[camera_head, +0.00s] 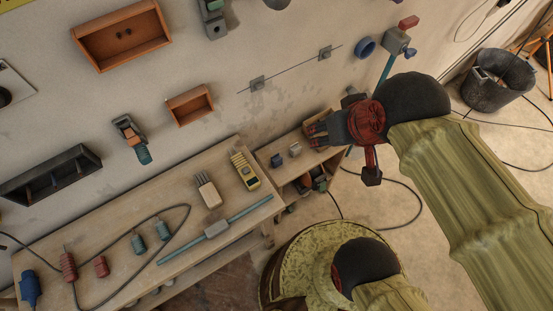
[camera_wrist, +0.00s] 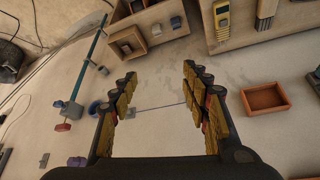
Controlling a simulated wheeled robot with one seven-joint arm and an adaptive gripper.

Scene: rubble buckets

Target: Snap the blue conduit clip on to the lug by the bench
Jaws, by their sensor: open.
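A blue ring-shaped piece (camera_head: 364,47), which looks like the conduit clip, is on the pale wall at upper right. It also shows in the wrist view (camera_wrist: 95,107), just left of the left finger. Two small grey lugs sit on the wall, joined by a thin line. The lug nearer the bench (camera_head: 257,83) is left of the other lug (camera_head: 325,52). My gripper (camera_head: 313,133) is open, in front of the wall near the bench's right end. In the wrist view nothing is between its fingers (camera_wrist: 160,74); the right finger hides the line's end.
The wooden bench (camera_head: 120,268) holds tools and a cable. A low shelf (camera_head: 272,150) with small blocks adjoins it. An orange wall box (camera_head: 190,105) is left of the lugs. A grey-headed tool (camera_head: 395,40) is beside the blue ring. A black bucket (camera_head: 498,85) stands on the right.

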